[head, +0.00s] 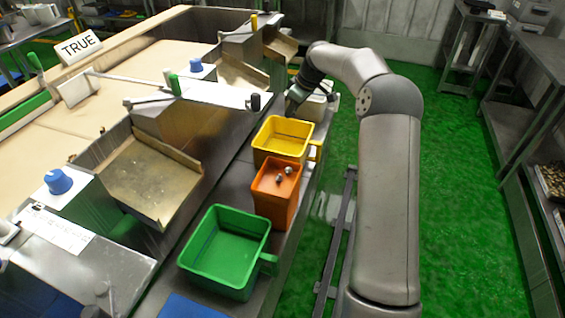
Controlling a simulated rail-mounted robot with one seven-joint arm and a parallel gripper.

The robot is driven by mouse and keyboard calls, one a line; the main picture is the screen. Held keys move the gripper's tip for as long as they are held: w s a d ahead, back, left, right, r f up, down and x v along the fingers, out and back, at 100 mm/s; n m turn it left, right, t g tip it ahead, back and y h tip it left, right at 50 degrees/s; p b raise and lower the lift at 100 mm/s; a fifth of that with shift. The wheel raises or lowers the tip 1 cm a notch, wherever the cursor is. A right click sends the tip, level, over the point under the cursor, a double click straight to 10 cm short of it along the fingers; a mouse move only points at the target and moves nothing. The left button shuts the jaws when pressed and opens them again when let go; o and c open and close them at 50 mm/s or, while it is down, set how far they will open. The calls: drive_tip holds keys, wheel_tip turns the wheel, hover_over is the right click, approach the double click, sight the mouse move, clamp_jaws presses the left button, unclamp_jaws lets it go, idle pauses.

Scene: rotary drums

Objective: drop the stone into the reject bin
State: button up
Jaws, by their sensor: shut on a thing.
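My gripper (293,103) is at the far end of my arm, low beside the yellow bin's far side and close to a pale grey bin (326,92). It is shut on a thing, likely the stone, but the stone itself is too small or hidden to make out. A yellow bin (268,145), an orange bin (270,208) and a green bin (197,277) stand in a row on the steel ledge. No label shows which is the reject bin. The orange bin holds small grey, rounded pieces (288,170). The yellow and green bins look empty.
Metal chutes (145,180) and a rail with a green knob (174,84) lie left of the bins. A blue knob (58,181) is at the near left. The green floor (460,200) is open right of my arm, with steel benches at the right edge.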

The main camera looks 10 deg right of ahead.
drive_tip(key=shift+s+a+f+n+g+y+b, duration=0.25)
drive_tip(key=shift+s+a+f+n+b, duration=0.9)
drive_tip(key=shift+f, duration=2.15)
drive_tip(key=shift+s+a+f+n+g+y+b, duration=0.1)
drive_tip(key=shift+s+a+f+n+g+b, duration=0.75)
drive_tip(key=shift+f, duration=2.45)
drive_tip(key=shift+s+a+f+n+t+y+b, duration=0.15)
drive_tip(key=shift+s+a+f+n+b, duration=0.45)
drive_tip(key=shift+f+n+b, duration=1.8)
drive_tip(key=o, duration=1.1)
drive_tip(key=f+m+p, duration=0.1)
drive_tip(key=m, duration=0.1)
drive_tip(key=shift+f+m, duration=0.3)
drive_tip(key=shift+f, duration=0.05)
drive_tip(key=shift+c, duration=0.2)
drive_tip(key=p+v, duration=0.1)
drive_tip(key=v, duration=1.6)
drive_tip(key=shift+r, duration=0.2)
drive_tip(key=shift+w, duration=0.1)
